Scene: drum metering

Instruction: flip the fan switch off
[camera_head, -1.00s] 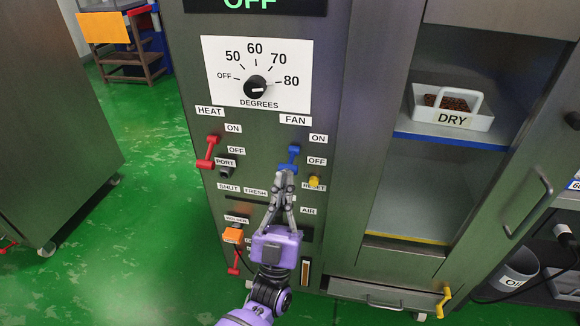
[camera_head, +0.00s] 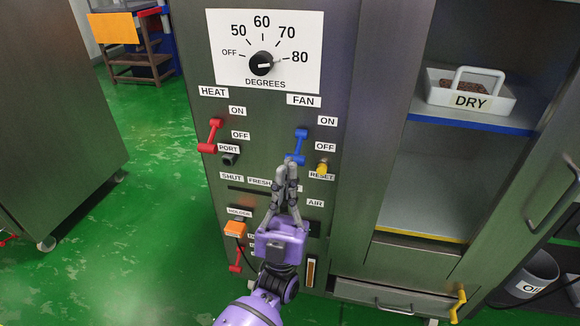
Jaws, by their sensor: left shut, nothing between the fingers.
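The fan switch (camera_head: 300,143) is a blue lever on the grey panel, below the FAN label and beside the ON and OFF labels. It slants downward, with its lower end a little below the level of OFF. My left gripper (camera_head: 287,167) points up the panel, its fingertips together and empty. The tips are at the lower end of the blue lever and partly overlap it in the picture; I cannot tell whether they touch. My right gripper is not in view.
A red heat lever (camera_head: 210,136) stands to the left, also slanting down. A yellow reset knob (camera_head: 322,166) sits close right of my fingertips. The degrees dial (camera_head: 261,63) is above. An orange holder item (camera_head: 235,229) is at lower left. An open cabinet with a DRY tray (camera_head: 470,94) is right.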

